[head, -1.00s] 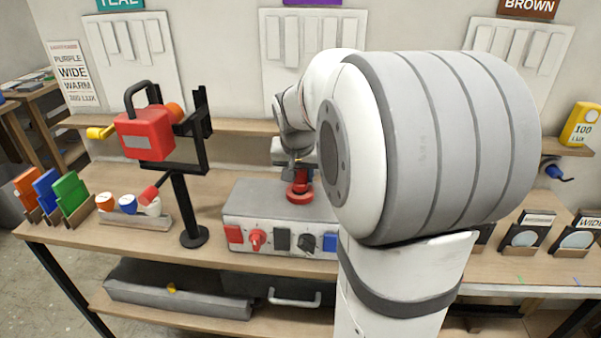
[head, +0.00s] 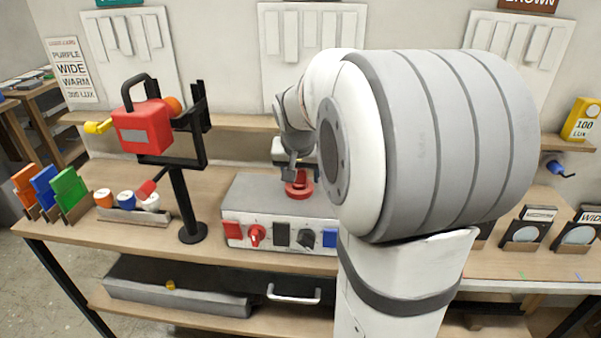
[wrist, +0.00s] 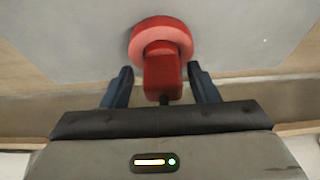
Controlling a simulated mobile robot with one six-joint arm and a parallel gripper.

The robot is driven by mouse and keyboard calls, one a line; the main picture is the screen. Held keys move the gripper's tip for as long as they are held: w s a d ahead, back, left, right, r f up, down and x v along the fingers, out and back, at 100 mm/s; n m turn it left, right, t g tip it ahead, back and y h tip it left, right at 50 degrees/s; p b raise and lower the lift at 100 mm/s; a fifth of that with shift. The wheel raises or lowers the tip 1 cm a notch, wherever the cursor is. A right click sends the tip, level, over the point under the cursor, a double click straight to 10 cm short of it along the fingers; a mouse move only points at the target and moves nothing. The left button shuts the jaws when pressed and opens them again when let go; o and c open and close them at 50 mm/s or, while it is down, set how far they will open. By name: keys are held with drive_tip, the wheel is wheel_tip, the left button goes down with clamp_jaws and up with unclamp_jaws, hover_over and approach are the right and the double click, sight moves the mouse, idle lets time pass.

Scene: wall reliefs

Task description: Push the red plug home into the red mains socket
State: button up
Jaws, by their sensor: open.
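The red mains socket is a round red collar (head: 298,190) on top of the grey box (head: 258,192); it also shows in the wrist view (wrist: 160,37). The red plug (wrist: 161,73) is a block with a short dark cable end, standing at the collar between my fingers. Its pins and how deep it sits are hidden. My gripper (wrist: 162,83) is open, one dark finger on each side of the plug with a gap to each. In the head view my gripper (head: 293,172) is just above the collar, partly covering the plug.
The box front carries a red switch (head: 231,230), a red dial (head: 256,234) and a black knob (head: 305,238). A black stand (head: 178,200) with a red lamp (head: 143,127) is left of the box. My arm hides the box's right end.

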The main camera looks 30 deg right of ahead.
drive_tip(key=shift+a, duration=0.1)
idle(0.3)
drive_tip(key=shift+r, duration=0.3)
drive_tip(key=v, duration=0.7)
drive_tip(key=shift+s, duration=0.1)
drive_tip(key=shift+c, duration=0.4)
